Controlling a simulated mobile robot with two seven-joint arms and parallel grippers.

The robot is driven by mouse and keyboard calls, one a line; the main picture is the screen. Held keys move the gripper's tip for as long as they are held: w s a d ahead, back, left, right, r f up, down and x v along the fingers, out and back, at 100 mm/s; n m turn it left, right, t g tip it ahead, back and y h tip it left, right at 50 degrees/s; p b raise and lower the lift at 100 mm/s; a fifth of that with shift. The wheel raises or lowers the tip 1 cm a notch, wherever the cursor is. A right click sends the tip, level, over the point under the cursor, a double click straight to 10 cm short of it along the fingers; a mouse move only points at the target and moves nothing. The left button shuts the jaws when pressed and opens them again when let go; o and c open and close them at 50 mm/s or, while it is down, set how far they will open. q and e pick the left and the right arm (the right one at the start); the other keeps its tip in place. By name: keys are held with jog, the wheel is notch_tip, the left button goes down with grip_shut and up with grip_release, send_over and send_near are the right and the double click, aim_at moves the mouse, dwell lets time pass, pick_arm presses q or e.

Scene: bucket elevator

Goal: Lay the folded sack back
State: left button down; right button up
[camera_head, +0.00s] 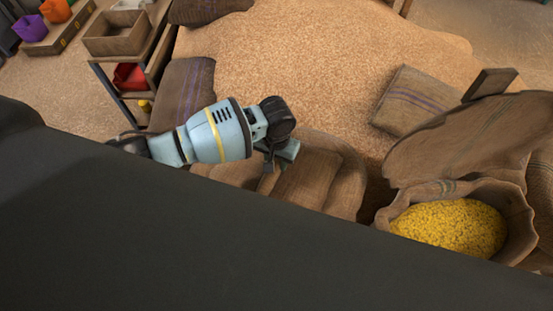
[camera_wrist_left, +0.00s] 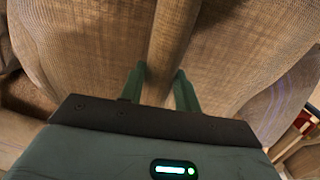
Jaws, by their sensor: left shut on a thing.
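My left gripper (camera_head: 277,160) reaches in from the left and points down at brown burlap. In the left wrist view its two green fingers (camera_wrist_left: 160,88) are on either side of a raised ridge of brown cloth, which I take to be the folded sack (camera_wrist_left: 165,40). The gripper is shut on this ridge. In the head view the brown folded sack (camera_head: 308,178) shows just below and right of the gripper, on a wider burlap sack (camera_head: 347,185); the gripper hides part of it. My right gripper is not in view.
An open sack holding yellow grain (camera_head: 450,226) stands at the lower right, with a large burlap sheet (camera_head: 465,140) behind it. A striped flat sack (camera_head: 412,100) lies on the grain-covered floor (camera_head: 300,60). A shelf with a wooden box (camera_head: 117,42) stands at the upper left.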

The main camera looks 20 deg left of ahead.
aim_at(277, 161)
pick_arm(q)
jog(key=c, duration=1)
grip_release()
jog(key=shift+f, duration=0.1)
jog(key=shift+r+p, duration=0.95)
jog(key=shift+r, duration=5.2)
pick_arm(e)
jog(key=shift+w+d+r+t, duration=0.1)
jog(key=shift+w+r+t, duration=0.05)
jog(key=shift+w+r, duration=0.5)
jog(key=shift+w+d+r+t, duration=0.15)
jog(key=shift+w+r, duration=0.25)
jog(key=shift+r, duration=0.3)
